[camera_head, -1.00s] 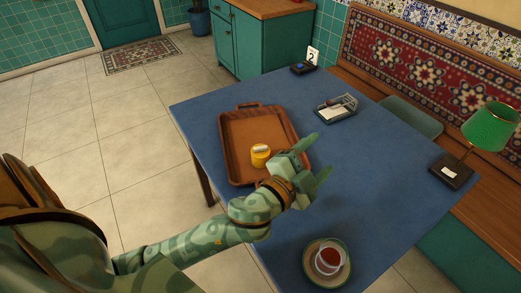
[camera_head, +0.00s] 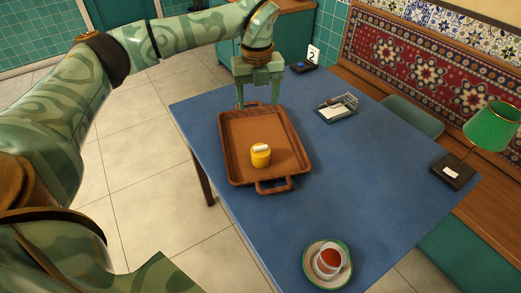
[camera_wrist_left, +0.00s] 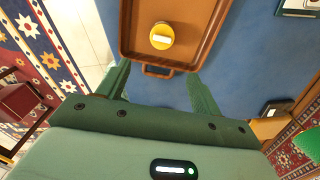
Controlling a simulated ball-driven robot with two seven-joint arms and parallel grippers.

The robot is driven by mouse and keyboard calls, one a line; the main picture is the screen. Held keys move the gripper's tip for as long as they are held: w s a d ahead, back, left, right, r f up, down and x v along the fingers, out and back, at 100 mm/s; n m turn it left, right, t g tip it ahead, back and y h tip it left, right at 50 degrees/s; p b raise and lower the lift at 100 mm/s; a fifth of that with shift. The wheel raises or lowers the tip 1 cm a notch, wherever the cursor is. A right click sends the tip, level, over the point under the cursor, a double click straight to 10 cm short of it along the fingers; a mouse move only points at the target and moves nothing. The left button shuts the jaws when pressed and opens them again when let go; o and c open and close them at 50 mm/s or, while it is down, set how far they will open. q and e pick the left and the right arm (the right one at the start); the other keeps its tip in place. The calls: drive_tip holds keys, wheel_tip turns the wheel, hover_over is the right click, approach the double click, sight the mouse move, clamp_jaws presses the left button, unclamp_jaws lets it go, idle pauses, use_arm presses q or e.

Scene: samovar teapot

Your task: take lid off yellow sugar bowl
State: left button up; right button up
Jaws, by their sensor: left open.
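The yellow sugar bowl (camera_head: 260,158) stands upright on the brown tray (camera_head: 237,168), towards the tray's near side. Its pale lid (camera_head: 261,148) sits on top. In the left wrist view the bowl (camera_wrist_left: 162,43) and its lid (camera_wrist_left: 162,38) show from above, beyond the fingers. My left gripper (camera_head: 258,104) is open and empty, fingers pointing down, by the tray's far handle and apart from the bowl. Its fingers (camera_wrist_left: 160,88) also show in the left wrist view, with blue table and a tray handle between them. My right gripper is in neither view.
The tray lies on a blue table (camera_head: 345,185). A cup of red tea on a saucer (camera_head: 309,258) stands near the front. A small tray with a rack (camera_head: 337,107), a black device (camera_head: 303,67) and a green lamp (camera_head: 490,127) stand right and back. The table's middle is clear.

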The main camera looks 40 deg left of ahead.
use_arm(q)
drive_tip(key=b, duration=0.4)
hover_over(260, 146)
wheel_tip(260, 146, down, 11)
drive_tip(key=shift+s+a+r, duration=0.1)
drive_tip(key=shift+s+a, duration=0.05)
drive_tip(key=f+b, duration=0.1)
drive_tip(key=f, duration=0.1)
drive_tip(key=f+b, duration=0.1)
drive_tip(key=f, duration=0.2)
drive_tip(key=shift+w+f+b, duration=0.3)
drive_tip(key=shift+w+b, duration=0.05)
drive_tip(key=shift+b, duration=0.05)
drive_tip(key=shift+s+r, duration=0.1)
drive_tip(key=shift+r, duration=0.1)
drive_tip(key=shift+c, duration=0.6)
drive_tip(key=c, duration=0.9)
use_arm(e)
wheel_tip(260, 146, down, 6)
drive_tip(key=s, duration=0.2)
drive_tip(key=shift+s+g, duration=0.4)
